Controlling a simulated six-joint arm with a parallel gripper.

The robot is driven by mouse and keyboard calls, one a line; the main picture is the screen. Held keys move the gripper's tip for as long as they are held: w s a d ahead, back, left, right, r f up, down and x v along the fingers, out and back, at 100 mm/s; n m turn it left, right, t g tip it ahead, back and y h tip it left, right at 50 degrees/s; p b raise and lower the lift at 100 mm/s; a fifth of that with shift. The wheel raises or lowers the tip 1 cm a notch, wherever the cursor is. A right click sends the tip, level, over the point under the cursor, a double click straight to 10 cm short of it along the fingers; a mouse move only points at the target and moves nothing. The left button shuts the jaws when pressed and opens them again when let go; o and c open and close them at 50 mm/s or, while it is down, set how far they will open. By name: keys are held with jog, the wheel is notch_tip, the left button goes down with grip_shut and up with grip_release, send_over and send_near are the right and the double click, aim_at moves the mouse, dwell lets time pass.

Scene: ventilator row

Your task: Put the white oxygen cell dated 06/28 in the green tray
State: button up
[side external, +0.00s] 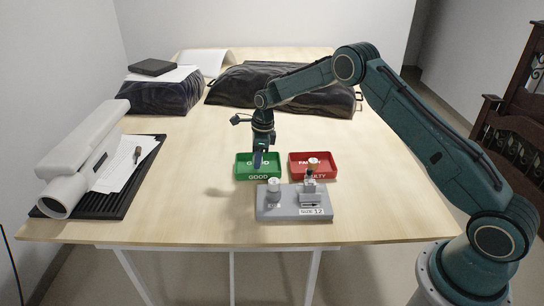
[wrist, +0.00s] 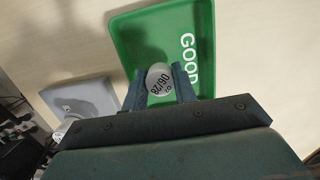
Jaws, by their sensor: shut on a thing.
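My gripper (side external: 261,160) is over the green tray (side external: 242,178), which is marked GOOD. In the wrist view its two fingers (wrist: 160,84) are shut on the white oxygen cell (wrist: 159,77), whose end face reads 06/28. Behind the cell I see the floor of the green tray (wrist: 150,32); I cannot tell how far the cell is above that floor. In the side view the held cell is hidden or too small to make out.
A red tray (side external: 326,172) marked FAULTY stands to the right. A grey fixture (side external: 290,208) in front carries a white cylindrical piece (side external: 274,184) and a small upright device (side external: 311,183). A white ventilator unit (side external: 85,155) lies at left; dark bags are at the back.

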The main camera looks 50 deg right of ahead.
jog(key=shift+f, duration=0.3)
jog(key=o, duration=1)
jog(key=shift+c, duration=0.2)
jog(key=shift+r, duration=0.15)
jog(key=shift+r, duration=0.6)
notch_tip(320, 180, up, 12)
jog(key=s+d, duration=0.1)
jog(key=shift+d+f, duration=0.15)
jog(key=shift+d, duration=0.05)
jog(key=shift+s, duration=0.15)
